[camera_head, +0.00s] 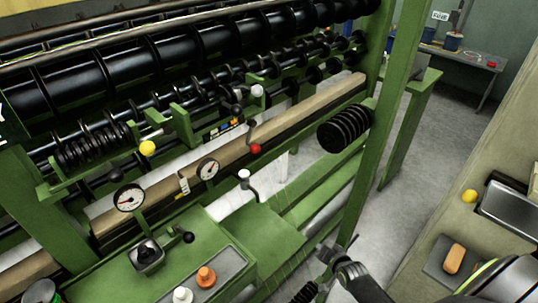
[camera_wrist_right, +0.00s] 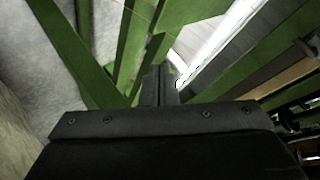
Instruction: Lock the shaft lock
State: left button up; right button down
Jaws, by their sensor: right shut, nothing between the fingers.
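The green machine (camera_head: 265,240) fills the left and middle of the head view. It carries a lever with a yellow ball knob (camera_head: 147,148), a lever with a red ball knob (camera_head: 255,149) and a crank with a white knob (camera_head: 244,174). I cannot tell which of these, if any, is the shaft lock. My right gripper (camera_head: 343,250) is at the bottom, beside the machine's right post, apart from all the knobs. Its fingers (camera_wrist_right: 160,85) are shut and empty in the right wrist view, with green beams beyond. My left gripper is not in view.
Two round gauges (camera_head: 130,198) and a panel with an orange knob (camera_head: 206,277) are at the front left. Black discs (camera_head: 346,130) stick out near the green post (camera_head: 370,150). A bench (camera_head: 470,240) stands at the right. Grey floor (camera_head: 440,130) lies clear between.

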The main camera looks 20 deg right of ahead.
jog(key=w+a+r+m+t+y+b, duration=0.1)
jog(key=w+r, duration=0.5)
jog(key=r, duration=0.8)
jog(key=w+a+r+m+t+y+b, duration=0.1)
jog(key=w+r+m+t, duration=0.4)
jog(key=r, duration=0.9)
jog(key=shift+w+a+t+y, duration=0.6)
jog(key=shift+w+a, duration=0.25)
jog(key=shift+w, duration=0.15)
jog(key=w+a, duration=0.5)
jog(key=w, duration=0.5)
jog(key=shift+w+b, duration=0.25)
jog(key=shift+b, duration=0.05)
jog(key=shift+r, duration=0.1)
